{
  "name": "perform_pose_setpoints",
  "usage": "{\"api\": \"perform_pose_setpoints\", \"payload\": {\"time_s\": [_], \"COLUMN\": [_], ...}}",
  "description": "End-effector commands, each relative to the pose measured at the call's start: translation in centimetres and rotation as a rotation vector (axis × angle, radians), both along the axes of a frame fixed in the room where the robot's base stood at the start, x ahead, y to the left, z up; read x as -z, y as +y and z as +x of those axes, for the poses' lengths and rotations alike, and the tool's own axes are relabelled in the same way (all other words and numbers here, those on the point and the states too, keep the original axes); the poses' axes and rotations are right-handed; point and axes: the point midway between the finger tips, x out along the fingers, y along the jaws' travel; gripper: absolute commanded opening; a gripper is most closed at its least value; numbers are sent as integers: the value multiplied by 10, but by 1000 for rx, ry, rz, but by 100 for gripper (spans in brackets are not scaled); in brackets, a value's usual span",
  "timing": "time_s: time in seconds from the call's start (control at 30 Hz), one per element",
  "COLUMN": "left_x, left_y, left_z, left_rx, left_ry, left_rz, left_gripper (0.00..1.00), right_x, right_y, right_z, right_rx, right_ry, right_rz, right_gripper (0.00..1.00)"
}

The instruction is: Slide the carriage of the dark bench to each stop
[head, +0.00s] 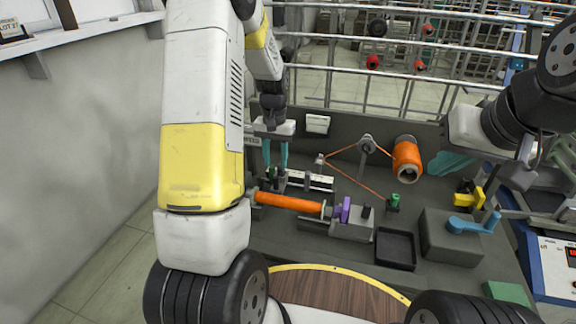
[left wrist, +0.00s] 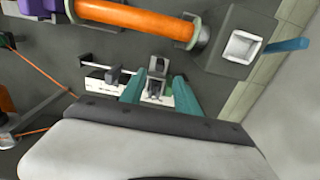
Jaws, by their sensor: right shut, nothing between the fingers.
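The carriage is a small dark block (left wrist: 157,66) on a rail with a pale scale strip (head: 312,181), on the dark bench (head: 285,236). My left gripper (head: 275,165) points down over the left end of this rail. In the left wrist view its teal fingers (left wrist: 157,84) stand apart, one on each side of the block, with small gaps seeming to show. Contact cannot be made out for certain. My right gripper (head: 432,164) is at the right of the bench, fingers together and empty, well away from the carriage.
An orange roller (head: 290,203) lies just in front of the rail. An orange spool (head: 406,160) with an orange thread loop stands behind, at right. A black tray (head: 395,249) and a grey box (head: 450,243) with a blue handle (head: 472,223) stand at the front right.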

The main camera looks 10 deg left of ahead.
Motion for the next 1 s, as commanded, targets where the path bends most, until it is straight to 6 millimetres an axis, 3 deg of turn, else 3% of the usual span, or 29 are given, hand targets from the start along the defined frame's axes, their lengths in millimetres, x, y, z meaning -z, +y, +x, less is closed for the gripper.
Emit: {"api": "perform_pose_setpoints", "payload": {"time_s": [0.5, 0.87, 0.9, 1.0], "left_x": [70, 78, 78, 78], "left_y": [0, 0, 0, 0], "left_z": [0, 0, 0, 0], "left_rx": [0, 0, 0, 0], "left_ry": [5, 2, 2, 2], "left_rz": [0, 0, 0, 0], "left_gripper": [38, 38, 36, 17], "right_x": [0, 0, 0, 0], "right_y": [0, 0, 0, 0], "right_z": [0, 0, 0, 0], "right_rx": [0, 0, 0, 0], "right_ry": [0, 0, 0, 0], "right_rz": [0, 0, 0, 0], "right_gripper": [0, 0, 0, 0]}}
